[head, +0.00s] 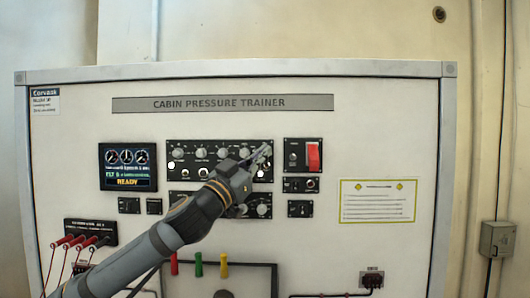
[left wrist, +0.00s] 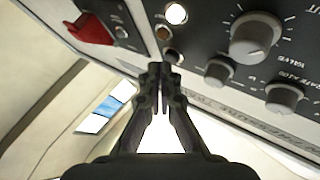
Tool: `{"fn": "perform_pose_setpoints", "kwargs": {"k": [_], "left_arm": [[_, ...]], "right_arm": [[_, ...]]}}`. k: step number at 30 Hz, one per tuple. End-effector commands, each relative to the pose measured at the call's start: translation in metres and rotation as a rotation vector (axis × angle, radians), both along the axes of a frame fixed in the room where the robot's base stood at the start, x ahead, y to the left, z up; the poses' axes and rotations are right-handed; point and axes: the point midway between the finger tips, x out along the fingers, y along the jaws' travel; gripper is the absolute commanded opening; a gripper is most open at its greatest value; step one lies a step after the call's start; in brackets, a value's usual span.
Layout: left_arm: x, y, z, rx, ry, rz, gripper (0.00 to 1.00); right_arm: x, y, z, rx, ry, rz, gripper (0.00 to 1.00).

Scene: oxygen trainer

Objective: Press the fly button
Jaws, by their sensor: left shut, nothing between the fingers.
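The cabin pressure trainer's upper black control panel (head: 190,146) carries rows of grey knobs and small round buttons. My left gripper (head: 264,152) is at this panel's right end, fingers shut and empty. In the left wrist view its closed fingertips (left wrist: 161,70) point at the panel, close to a small dark round button (left wrist: 173,56); I cannot tell whether they touch it. A brown-ringed button (left wrist: 163,32) and a lit white button (left wrist: 176,13) sit beyond it. The button labels are too small to read, so I cannot tell which is the fly button. My right gripper is not in view.
A red switch cover (head: 313,156) stands out right of the panel; it also shows in the left wrist view (left wrist: 90,28). A display (head: 128,167) reading READY is at the left. Large knobs (left wrist: 255,36) lie beside my fingers. Red cable plugs (head: 66,241) are lower left.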

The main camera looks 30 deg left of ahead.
Motion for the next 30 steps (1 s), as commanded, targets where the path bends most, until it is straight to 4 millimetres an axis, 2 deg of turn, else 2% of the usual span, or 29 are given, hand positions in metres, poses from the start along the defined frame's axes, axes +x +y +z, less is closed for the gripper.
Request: {"fn": "perform_pose_setpoints", "kwargs": {"k": [30], "left_arm": [[0.0095,0.0063,0.0005,-0.001,0.0,0.0,0.0]], "right_arm": [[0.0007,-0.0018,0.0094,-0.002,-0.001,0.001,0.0]]}}
